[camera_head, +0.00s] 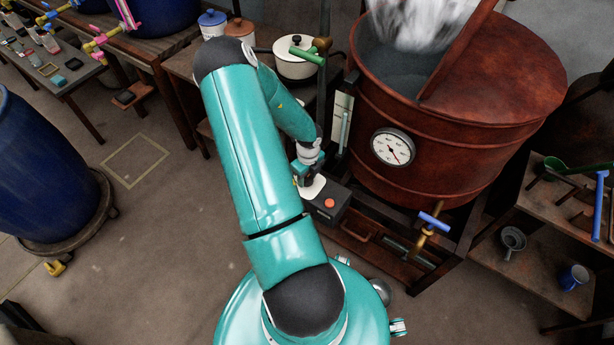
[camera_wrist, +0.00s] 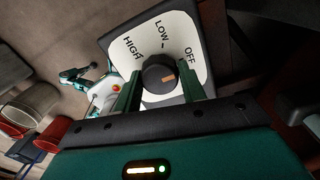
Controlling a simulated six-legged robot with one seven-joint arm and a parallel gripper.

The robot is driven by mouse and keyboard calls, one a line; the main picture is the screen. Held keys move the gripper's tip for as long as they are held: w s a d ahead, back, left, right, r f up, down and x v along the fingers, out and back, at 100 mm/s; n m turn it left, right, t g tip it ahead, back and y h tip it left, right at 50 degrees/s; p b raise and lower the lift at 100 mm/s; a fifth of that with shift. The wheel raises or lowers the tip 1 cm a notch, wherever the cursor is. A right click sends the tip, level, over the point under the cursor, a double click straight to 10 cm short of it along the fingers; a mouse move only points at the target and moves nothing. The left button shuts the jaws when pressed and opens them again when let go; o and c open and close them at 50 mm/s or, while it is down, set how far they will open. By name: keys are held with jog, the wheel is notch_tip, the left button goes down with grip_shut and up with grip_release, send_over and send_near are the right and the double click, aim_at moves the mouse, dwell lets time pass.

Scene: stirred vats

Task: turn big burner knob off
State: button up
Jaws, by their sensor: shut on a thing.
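In the head view my gripper (camera_head: 304,174) is down at the dark control box (camera_head: 336,195), and the knob is hidden there.
The box bears an orange-red button (camera_head: 329,203). A large red-brown vat (camera_head: 460,150) with a gauge (camera_head: 393,147) stands close on the right. A blue-handled valve (camera_head: 434,221) is below it. A white pot (camera_head: 294,69) stands behind.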

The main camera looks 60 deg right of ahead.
aim_at(308, 177)
dwell(0.4)
jog(key=o, duration=1)
jog(key=shift+c, duration=0.2)
notch_tip(308, 177, up, 14)
jog(key=shift+d, duration=0.2)
